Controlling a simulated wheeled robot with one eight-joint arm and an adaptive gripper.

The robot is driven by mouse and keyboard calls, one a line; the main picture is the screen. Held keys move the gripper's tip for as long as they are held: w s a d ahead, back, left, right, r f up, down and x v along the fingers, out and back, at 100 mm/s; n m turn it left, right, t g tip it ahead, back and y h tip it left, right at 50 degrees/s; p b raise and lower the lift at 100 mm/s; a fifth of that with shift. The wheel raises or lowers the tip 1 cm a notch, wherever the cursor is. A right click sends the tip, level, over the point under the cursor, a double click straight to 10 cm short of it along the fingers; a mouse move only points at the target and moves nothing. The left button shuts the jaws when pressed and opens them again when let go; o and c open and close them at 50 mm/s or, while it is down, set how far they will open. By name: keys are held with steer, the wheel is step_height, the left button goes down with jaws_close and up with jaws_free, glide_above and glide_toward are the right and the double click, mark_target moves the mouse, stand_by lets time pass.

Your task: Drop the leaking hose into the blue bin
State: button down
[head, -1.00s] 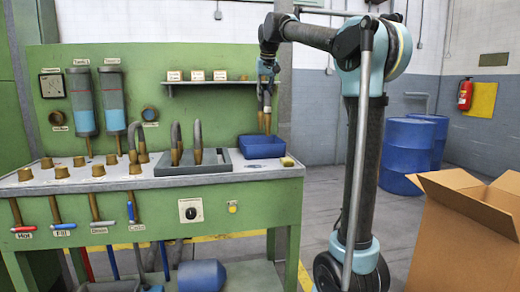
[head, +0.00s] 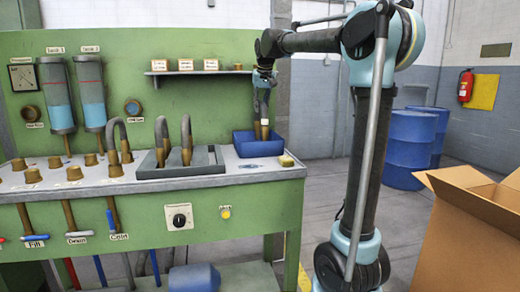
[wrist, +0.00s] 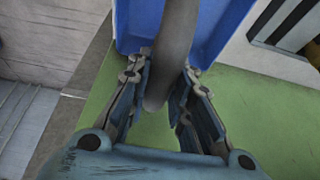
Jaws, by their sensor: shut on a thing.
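My gripper (head: 263,84) is shut on a grey hose (head: 262,106) with brass ends. The hose hangs ends down, and its ends are at the blue bin (head: 259,148) on the right end of the bench top. Whether they touch the bin floor I cannot tell. In the wrist view the grey hose (wrist: 172,55) runs between the two fingers (wrist: 168,92), with the blue bin (wrist: 220,30) beyond it. No leak is visible on the hose.
A grey tray (head: 207,168) left of the bin holds two upright curved hoses (head: 161,140). Another curved hose (head: 118,138) stands on brass fittings further left. A shelf (head: 205,72) with small labelled blocks is behind.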

steer(key=shift+f, duration=1.35)
steer(key=c, duration=1.3)
jaws_free()
steer(key=shift+c, duration=0.2)
steer(key=shift+s+r, duration=0.1)
steer(key=v, duration=1.1)
steer(key=shift+s+d+r, duration=0.1)
steer(key=shift+s+r, duration=0.05)
steer(key=shift+r, duration=0.2)
